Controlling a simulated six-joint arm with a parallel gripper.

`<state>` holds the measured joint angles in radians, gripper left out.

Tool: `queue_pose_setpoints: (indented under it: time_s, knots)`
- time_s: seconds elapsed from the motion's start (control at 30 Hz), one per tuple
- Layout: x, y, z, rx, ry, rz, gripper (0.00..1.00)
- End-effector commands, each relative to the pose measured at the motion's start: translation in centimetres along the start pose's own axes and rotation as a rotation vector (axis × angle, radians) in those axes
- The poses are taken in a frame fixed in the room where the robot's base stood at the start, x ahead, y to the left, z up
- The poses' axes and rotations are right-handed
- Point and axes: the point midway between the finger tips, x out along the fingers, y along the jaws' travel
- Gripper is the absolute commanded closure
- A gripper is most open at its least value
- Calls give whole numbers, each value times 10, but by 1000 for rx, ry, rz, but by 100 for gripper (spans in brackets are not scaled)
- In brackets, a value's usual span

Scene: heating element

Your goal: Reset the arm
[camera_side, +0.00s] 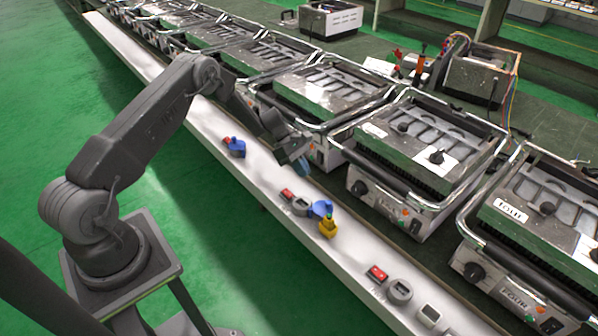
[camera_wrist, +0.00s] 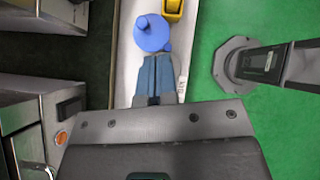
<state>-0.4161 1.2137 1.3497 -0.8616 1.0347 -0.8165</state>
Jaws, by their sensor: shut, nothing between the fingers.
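My gripper (camera_side: 303,166) hangs over the white bench strip (camera_side: 262,202) in the side view, close to the front of a grill unit. In the wrist view my gripper (camera_wrist: 158,58) has its two blue-grey fingers together, with nothing between them. A blue round part (camera_wrist: 152,32) lies just past the fingertips in that view; whether they touch it cannot be told. In the side view this blue part (camera_side: 320,208) sits beside a yellow part (camera_side: 328,228), below and right of the gripper.
Several grill units (camera_side: 428,150) line the right side of the strip. Another blue part with a red top (camera_side: 235,146) lies on the strip at left. A red switch (camera_side: 377,273) and grey parts (camera_side: 400,291) lie nearer the front. Green floor (camera_side: 235,270) is open on the left.

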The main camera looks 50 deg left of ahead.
Motion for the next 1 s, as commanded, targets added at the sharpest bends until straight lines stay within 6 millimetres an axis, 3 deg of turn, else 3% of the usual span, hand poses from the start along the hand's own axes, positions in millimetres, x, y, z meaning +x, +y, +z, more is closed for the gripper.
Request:
queue_pose_setpoints:
  time_s: [0.07,0.37,0.6,0.8,1.0]
  knots:
    - [-2,-25,30,30,1,-97,100]
    - [-78,-69,135,465,175,-102,100]
    - [-130,-136,204,845,336,-107,100]
    - [-163,-202,240,1154,480,-113,100]
    - [-186,-272,255,1450,636,-125,100]
